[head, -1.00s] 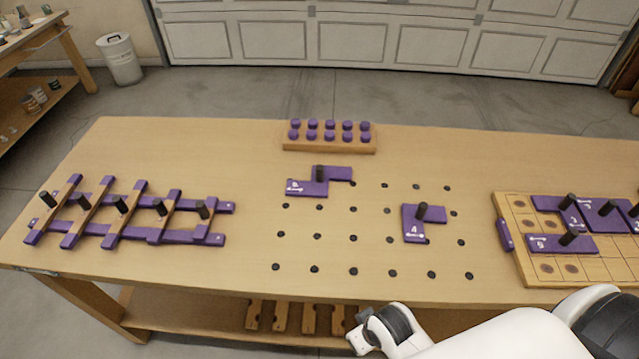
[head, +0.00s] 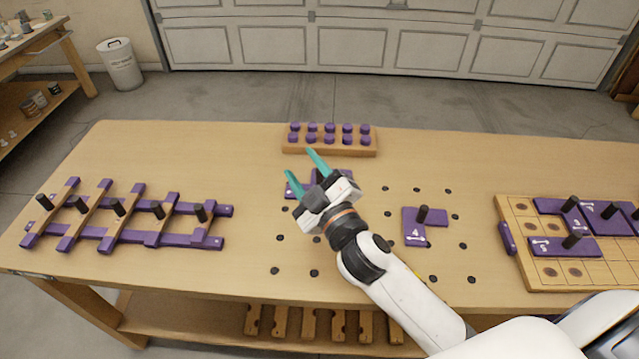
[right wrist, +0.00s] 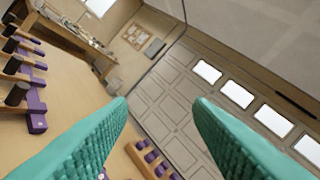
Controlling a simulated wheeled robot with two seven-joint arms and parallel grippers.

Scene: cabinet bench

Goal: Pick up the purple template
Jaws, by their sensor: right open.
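A purple template (head: 306,186) with a black peg handle lies on the dotted middle of the bench, mostly hidden behind my right gripper (head: 299,162) in the head view. Another purple template (head: 412,227), marked 4, lies to its right with its black handle upright. My right gripper is open, with teal fingers spread and nothing between them. It appears above the bench, apart from the templates. In the right wrist view the open fingers (right wrist: 160,105) point across the bench toward the garage door. My left gripper is not in view.
A purple and wood lattice (head: 125,238) with several black pegs lies at the left. A wooden block (head: 330,151) with purple knobs stands at the back. A wooden board (head: 520,262) holding more purple templates lies at the right. Black dots mark the open middle.

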